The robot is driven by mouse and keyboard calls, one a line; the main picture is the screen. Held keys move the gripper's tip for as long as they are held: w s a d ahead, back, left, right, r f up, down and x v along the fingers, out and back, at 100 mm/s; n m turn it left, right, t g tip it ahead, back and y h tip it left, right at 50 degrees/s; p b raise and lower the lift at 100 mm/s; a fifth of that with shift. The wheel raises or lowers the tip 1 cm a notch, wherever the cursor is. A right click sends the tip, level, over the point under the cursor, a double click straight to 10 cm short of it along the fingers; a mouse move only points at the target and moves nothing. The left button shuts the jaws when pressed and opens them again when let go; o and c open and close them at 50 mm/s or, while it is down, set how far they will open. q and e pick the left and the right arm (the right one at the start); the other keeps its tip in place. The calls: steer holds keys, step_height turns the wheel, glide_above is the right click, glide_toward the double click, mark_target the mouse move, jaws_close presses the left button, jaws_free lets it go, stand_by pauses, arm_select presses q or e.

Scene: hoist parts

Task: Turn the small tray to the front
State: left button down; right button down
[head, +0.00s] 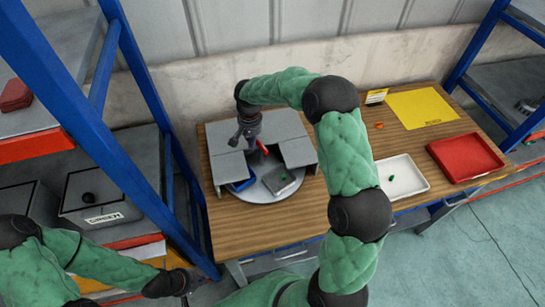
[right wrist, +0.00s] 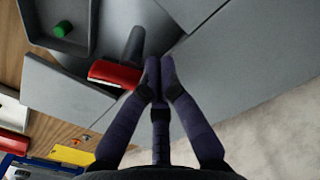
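A small grey tray (head: 288,188) with a green piece lies on the right front of a round grey turntable (head: 262,193). In the right wrist view, the tray (right wrist: 83,38) is at the upper left with a green cylinder. A red-topped handle (head: 262,148) with a grey stem stands behind it; it also shows in the right wrist view (right wrist: 115,74). My right gripper (right wrist: 159,68) has its fingertips together just beside the handle, with nothing visible between them; whether they touch it is unclear. My left gripper (head: 190,281) is low at the left, its fingers too small to read.
Grey panels (head: 298,152) enclose the turntable's back and sides. A blue tray (head: 241,184) sits at its left. On the wooden table (head: 240,222) are a white tray (head: 412,189), red tray (head: 490,157) and yellow sheet (head: 422,108). A blue rack post (head: 130,150) stands left.

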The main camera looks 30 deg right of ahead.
steer(key=m, duration=0.2)
steer(key=d+m+b, duration=0.1)
steer(key=shift+w, duration=0.3)
steer(key=shift+a, duration=0.45)
steer(key=shift+r+p, duration=2)
steer(key=shift+r, duration=1)
